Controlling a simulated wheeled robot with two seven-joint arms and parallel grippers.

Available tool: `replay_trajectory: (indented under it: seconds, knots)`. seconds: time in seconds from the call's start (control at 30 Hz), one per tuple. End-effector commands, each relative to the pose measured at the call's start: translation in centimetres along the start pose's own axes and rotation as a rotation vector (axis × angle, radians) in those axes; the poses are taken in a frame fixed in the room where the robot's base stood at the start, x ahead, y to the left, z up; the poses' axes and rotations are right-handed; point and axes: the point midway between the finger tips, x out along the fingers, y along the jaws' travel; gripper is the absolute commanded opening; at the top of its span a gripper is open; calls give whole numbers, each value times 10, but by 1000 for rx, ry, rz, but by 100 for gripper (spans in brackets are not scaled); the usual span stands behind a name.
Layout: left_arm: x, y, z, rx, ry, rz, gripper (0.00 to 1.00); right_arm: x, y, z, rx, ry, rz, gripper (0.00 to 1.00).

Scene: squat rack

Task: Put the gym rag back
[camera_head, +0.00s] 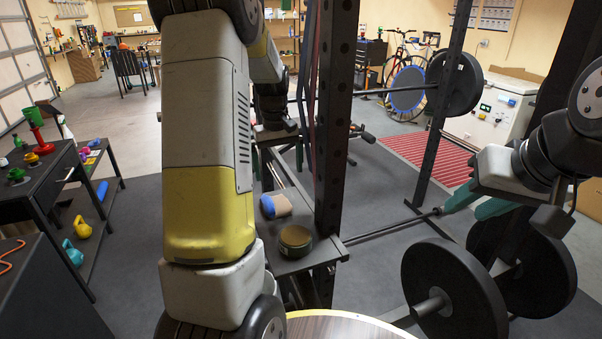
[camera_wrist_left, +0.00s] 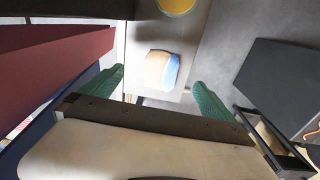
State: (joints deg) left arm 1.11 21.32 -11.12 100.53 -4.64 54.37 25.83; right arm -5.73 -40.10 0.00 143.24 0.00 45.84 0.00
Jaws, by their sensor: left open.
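The gym rag (camera_head: 276,205), a folded tan and blue cloth, lies on a small grey shelf (camera_head: 320,255) beside the rack post. In the left wrist view the rag (camera_wrist_left: 162,70) lies beyond and between the two green fingertips, apart from them. My left gripper (camera_head: 280,160) is open and empty, above the shelf and behind the rag in the head view; it also shows in the left wrist view (camera_wrist_left: 160,85). My left forearm hides much of the head view's middle. My right gripper (camera_head: 472,203) looks open and empty, near the barbell plates at the right.
A round tin (camera_head: 295,240) stands on the shelf close to the rag. The rack post (camera_head: 334,120) rises right beside the shelf. Black weight plates (camera_head: 455,295) stand at the lower right. A dark table and kettlebell rack (camera_head: 85,200) stand at the left.

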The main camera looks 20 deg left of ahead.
Motion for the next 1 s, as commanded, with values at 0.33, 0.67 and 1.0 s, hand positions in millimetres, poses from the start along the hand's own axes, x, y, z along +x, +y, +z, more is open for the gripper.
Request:
replay_trajectory:
  seconds: [0.33,0.67,1.0]
  knots:
    - [-106,1,109,258,152,185,100,0,0,0,0,0,0,36]
    - [-146,-21,225,527,340,295,100,0,0,0,0,0,0,36]
    - [-143,-34,272,647,435,320,100,0,0,0,0,0,0,36]
